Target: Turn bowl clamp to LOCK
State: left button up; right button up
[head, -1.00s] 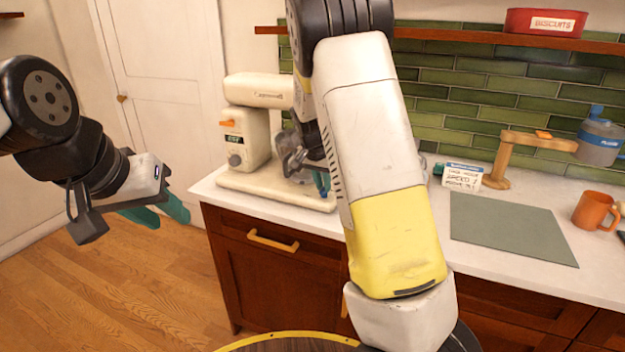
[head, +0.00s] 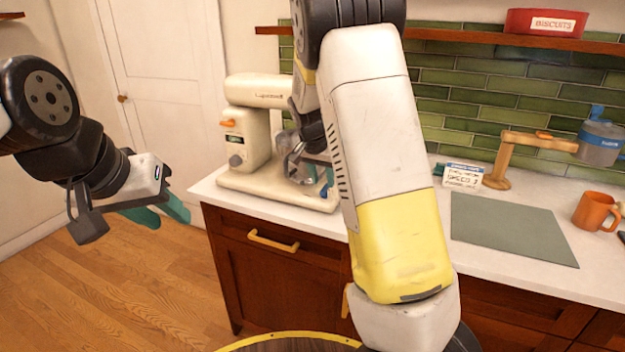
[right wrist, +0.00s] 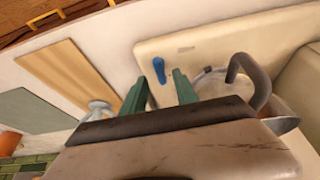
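The cream stand mixer (head: 247,140) stands on the counter at the centre left in the head view. A small blue lever, apparently the bowl clamp (right wrist: 159,70), lies on the mixer's base plate in the right wrist view. Its label and setting cannot be read. My right gripper (right wrist: 158,90) is open, its two green fingers apart, with the lever just beyond and between the tips; no contact shows. In the head view my right forearm hides most of this gripper. A grey bowl handle (right wrist: 250,78) is beside the fingers. My left gripper (head: 163,212) is open and empty over the floor.
A grey-green mat (head: 510,228), a small sign (head: 462,176), a wooden stand (head: 500,160) and an orange mug (head: 594,211) are on the counter to the right. A wooden board (right wrist: 85,75) lies near the base in the right wrist view.

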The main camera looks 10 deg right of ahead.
jog(key=shift+v, duration=2.6)
